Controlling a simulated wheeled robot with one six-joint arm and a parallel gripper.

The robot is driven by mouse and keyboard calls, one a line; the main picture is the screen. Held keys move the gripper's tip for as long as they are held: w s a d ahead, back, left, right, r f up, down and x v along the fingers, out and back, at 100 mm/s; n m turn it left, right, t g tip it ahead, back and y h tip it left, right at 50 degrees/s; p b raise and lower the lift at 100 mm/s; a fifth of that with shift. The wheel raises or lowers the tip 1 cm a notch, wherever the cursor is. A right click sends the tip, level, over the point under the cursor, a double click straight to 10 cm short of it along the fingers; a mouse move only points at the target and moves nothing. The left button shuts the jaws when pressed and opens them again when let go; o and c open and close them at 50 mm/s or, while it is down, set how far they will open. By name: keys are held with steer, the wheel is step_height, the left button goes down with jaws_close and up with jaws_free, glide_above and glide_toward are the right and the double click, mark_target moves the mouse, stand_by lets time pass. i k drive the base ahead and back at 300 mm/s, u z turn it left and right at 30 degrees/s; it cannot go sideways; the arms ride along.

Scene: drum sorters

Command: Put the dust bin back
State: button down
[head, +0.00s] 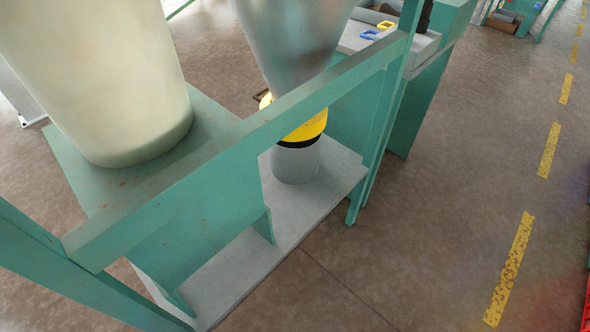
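No object is plainly marked as the dust bin. A grey cylinder (296,163) stands upright on a low grey shelf (330,172), and it may be the dust bin. A yellow band with a black lower edge (308,128) sits at its top, right under a metal cone (290,40) that narrows downward. A green rail hides part of this joint. A large cream tapered container (105,80) stands on a green platform at the left; its top is cut off. My gripper is not in view.
A green frame rail (230,130) crosses in front of the shelf, with a post (385,125) at its right. A grey tray holding blue and yellow items (375,32) is behind. Brown floor (450,190) with yellow dashes (511,268) is open at the right.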

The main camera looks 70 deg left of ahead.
mark_target(293, 163)
steer(key=i, duration=1.05)
steer(key=u, duration=2.2)
